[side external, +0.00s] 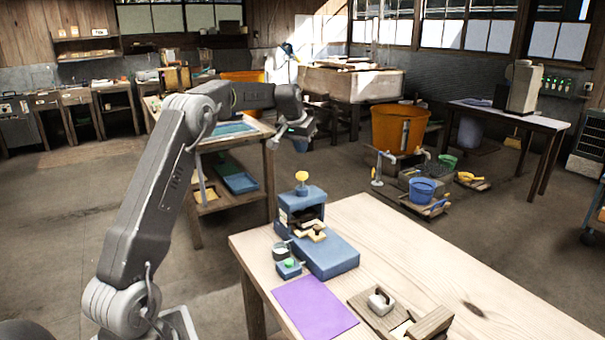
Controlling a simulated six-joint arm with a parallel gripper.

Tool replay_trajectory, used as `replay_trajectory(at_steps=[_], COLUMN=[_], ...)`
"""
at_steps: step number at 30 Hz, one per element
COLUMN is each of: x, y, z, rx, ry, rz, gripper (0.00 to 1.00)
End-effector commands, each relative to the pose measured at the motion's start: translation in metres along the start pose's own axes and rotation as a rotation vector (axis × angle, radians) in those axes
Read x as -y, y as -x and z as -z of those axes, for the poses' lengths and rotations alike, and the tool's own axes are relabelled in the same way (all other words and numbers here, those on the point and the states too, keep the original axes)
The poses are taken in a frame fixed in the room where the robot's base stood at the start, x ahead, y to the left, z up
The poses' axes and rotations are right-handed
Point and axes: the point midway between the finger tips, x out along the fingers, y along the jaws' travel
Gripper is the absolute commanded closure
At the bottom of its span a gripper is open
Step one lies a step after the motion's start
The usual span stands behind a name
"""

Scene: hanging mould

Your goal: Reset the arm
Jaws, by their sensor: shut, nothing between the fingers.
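My gripper (298,132) is at the end of my raised grey arm, left of the picture's middle. It is shut and empty, in the air above and behind the wooden worktable (440,245). It appears apart from everything around it. A blue device (328,256) with a yellow knob (301,177) on its upright part stands on the worktable, below the gripper in the picture. A pale yellowish piece (310,231) sits at the device's front. The fingers are small and dark here.
A purple sheet (314,307), small pots (288,267) and a wooden tray (372,318) with a white piece (381,300) are on the worktable. Its right part is clear. A shelved bench (226,143) stands behind my arm. An orange tub (398,128) and blue bucket (422,190) stand beyond.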

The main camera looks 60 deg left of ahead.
Motion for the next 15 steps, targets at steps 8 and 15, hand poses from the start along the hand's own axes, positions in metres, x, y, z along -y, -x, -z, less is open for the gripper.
replay_trajectory(at_steps=[8, 15], x=[0.0, -0.028], y=[0.0, 0.027], z=[0.0, -0.012], rx=[0.0, -0.009], ry=[0.0, -0.034], rz=[0.0, -0.013], gripper=[1.0, 1.0])
